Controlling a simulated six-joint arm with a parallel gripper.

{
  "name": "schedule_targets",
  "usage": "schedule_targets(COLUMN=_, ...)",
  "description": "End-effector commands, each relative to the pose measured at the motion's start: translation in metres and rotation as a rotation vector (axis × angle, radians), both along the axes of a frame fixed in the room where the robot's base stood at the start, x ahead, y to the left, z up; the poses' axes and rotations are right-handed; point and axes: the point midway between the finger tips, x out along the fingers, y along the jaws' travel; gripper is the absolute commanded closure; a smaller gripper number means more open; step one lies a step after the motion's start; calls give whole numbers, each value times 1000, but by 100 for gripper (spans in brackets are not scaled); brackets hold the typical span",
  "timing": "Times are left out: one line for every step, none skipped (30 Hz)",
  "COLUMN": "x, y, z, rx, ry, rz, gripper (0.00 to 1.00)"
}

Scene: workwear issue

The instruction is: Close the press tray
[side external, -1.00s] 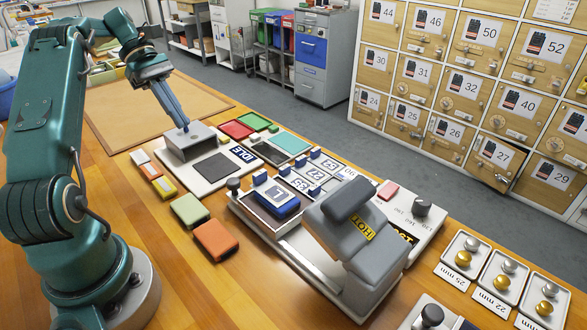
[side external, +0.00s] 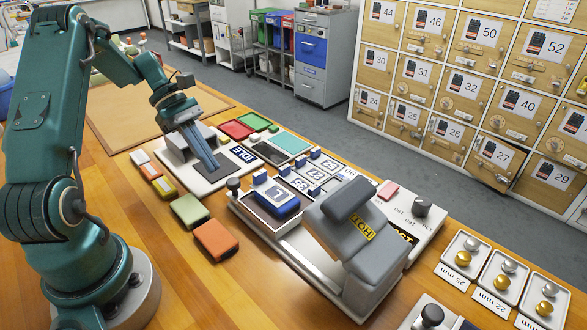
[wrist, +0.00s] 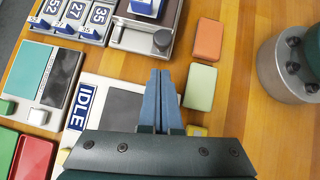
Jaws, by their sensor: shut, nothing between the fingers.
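The grey press (side external: 350,235) with a yellow HOT label stands right of centre in the side view. Its tray (side external: 262,222) is slid out to the left, with a dark knob (side external: 233,184) at the outer end and a blue block marked L (side external: 278,203) in it. The tray end (wrist: 140,40) and knob (wrist: 162,41) also show at the top of the wrist view. My gripper (side external: 213,168) is shut and empty, pointing down over the dark pad of the IDLE unit, left of and apart from the tray knob. Its fingertips (wrist: 160,72) show in the wrist view.
The IDLE unit (side external: 196,183) is below my gripper. A rack of number blocks (side external: 312,173) lies along the tray's far side. Green (side external: 190,209) and orange (side external: 216,240) pads lie on the near side. Bare wood (side external: 235,290) is clear at the front.

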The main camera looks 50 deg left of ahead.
Motion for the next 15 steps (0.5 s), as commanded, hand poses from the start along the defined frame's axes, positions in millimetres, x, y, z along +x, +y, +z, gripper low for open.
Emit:
schedule_targets(x=1, y=-7, z=0, rx=0, ry=0, rz=-3, gripper=100)
schedule_targets(x=1, y=-10, z=-1, rx=0, ry=0, rz=-3, gripper=100)
schedule_targets(x=2, y=-14, z=-1, rx=1, ry=0, rz=-3, gripper=100)
schedule_targets(x=2, y=-17, z=-2, rx=1, ry=0, rz=-3, gripper=100)
schedule_targets(x=3, y=-20, z=-2, rx=0, ry=0, rz=-3, gripper=100)
schedule_targets(x=4, y=-23, z=-3, rx=1, ry=0, rz=-2, gripper=100)
schedule_targets(x=4, y=-25, z=-3, rx=0, ry=-1, rz=-2, gripper=100)
schedule_targets(x=4, y=-26, z=-3, rx=0, ry=-1, rz=-2, gripper=100)
schedule_targets(x=4, y=-28, z=-3, rx=1, ry=-1, rz=-2, gripper=100)
schedule_targets(x=4, y=-29, z=-4, rx=2, ry=0, rz=-1, gripper=100)
schedule_targets(x=5, y=-29, z=-4, rx=2, ry=0, rz=-1, gripper=100)
schedule_targets(x=5, y=-30, z=-4, rx=2, ry=0, rz=-1, gripper=100)
schedule_targets(x=5, y=-30, z=-4, rx=2, ry=-1, rz=0, gripper=100)
schedule_targets(x=5, y=-31, z=-4, rx=2, ry=0, rz=1, gripper=100)
schedule_targets(x=5, y=-31, z=-4, rx=2, ry=0, rz=1, gripper=100)
